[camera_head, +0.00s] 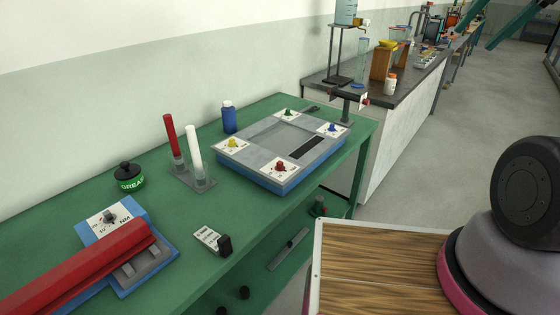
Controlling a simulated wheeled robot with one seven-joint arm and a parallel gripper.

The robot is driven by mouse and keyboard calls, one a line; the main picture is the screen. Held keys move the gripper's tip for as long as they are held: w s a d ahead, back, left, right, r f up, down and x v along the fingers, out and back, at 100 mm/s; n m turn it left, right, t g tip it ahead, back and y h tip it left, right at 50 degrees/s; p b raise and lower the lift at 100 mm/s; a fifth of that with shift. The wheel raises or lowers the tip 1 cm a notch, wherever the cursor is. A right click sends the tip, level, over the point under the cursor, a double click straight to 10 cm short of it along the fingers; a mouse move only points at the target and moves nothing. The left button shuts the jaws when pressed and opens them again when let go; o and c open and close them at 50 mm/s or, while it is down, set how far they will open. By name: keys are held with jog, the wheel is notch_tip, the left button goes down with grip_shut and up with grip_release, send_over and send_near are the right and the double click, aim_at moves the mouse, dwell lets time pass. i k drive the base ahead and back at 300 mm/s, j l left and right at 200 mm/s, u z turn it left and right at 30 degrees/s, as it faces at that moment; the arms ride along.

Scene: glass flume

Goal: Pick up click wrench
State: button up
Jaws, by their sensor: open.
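No tool in the head view is labelled as the click wrench, so I cannot tell for sure which one it is. A grey bar with a dark end (288,250) lies on the lower level under the green bench. A small dark long-handled tool (313,108) lies at the far corner of the blue-and-grey plate. A long red bar (85,268) rests over a blue device marked NM at the lower left, and its near end is cut off by the frame. My gripper is out of view; only part of my arm shows at the right.
The green bench (165,215) holds a blue-edged plate (290,190) with coloured knobs, red and white tubes in a stand (195,180), a grease pot (129,178), a blue bottle (229,118) and a small labelled block (212,240). Clear floor (455,150) lies at the right.

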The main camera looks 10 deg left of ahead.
aim_at(334, 93)
jog(key=u, duration=0.35)
jog(key=i+l+u, duration=0.2)
jog(key=u, duration=0.2)
jog(key=i+l+u, duration=0.2)
jog(key=l+u, duration=0.2)
jog(key=i+l, duration=0.15)
jog(key=l, duration=0.25)
jog(key=i+l+u, duration=0.1)
jog(key=l, duration=0.35)
jog(key=i+l+u, duration=0.1)
jog(key=l, duration=0.35)
jog(key=i+j, duration=0.05)
